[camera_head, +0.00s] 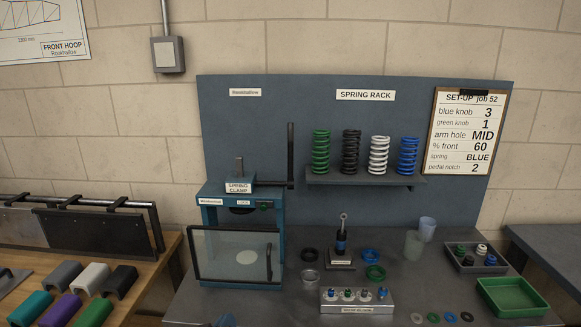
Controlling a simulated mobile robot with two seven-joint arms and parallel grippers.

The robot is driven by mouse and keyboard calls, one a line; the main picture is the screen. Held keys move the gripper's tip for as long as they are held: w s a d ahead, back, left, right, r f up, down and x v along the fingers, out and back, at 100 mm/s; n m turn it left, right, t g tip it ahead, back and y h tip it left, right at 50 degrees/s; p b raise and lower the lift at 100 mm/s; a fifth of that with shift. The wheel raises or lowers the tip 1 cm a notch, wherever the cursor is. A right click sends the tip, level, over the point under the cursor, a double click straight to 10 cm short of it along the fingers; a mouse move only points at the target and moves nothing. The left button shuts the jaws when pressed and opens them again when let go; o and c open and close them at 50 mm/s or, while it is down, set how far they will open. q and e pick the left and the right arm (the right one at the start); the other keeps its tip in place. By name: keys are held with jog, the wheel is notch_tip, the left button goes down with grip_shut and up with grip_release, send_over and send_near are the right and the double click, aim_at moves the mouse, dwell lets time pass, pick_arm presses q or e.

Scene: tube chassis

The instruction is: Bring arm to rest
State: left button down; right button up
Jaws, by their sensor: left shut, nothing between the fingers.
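Neither of my grippers nor any arm link can be made out in the head view. The bench (270,308) is in front of me. On it stands a blue spring clamp (238,200) with a clear, dark-framed guard (235,255) across its front. A small stand (341,245) with an upright damper-like part is to the right of the clamp. A silver block with several knobs (357,301) sits near the front edge.
A spring rack (365,180) holds green, black, white and blue springs. A grey tray (476,260) and a green tray (512,297) are at right, near two cups (414,245). A set-up board (470,130) hangs behind. Coloured half-sleeves (62,307) lie on the left wooden table.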

pick_arm(q)
jog(key=s+a+f+m+g+y, duration=0.1)
jog(key=s+a+f, duration=0.3)
jog(key=s, duration=0.3)
jog(key=s+a+f+m+g+y, duration=0.1)
jog(key=s+a+f, duration=0.3)
jog(key=s, duration=0.4)
jog(key=s+a+f+m+g+y, duration=0.2)
jog(key=s+a+f, duration=0.3)
jog(key=s, duration=0.2)
jog(key=shift+s+a, duration=0.3)
jog(key=shift+s, duration=0.05)
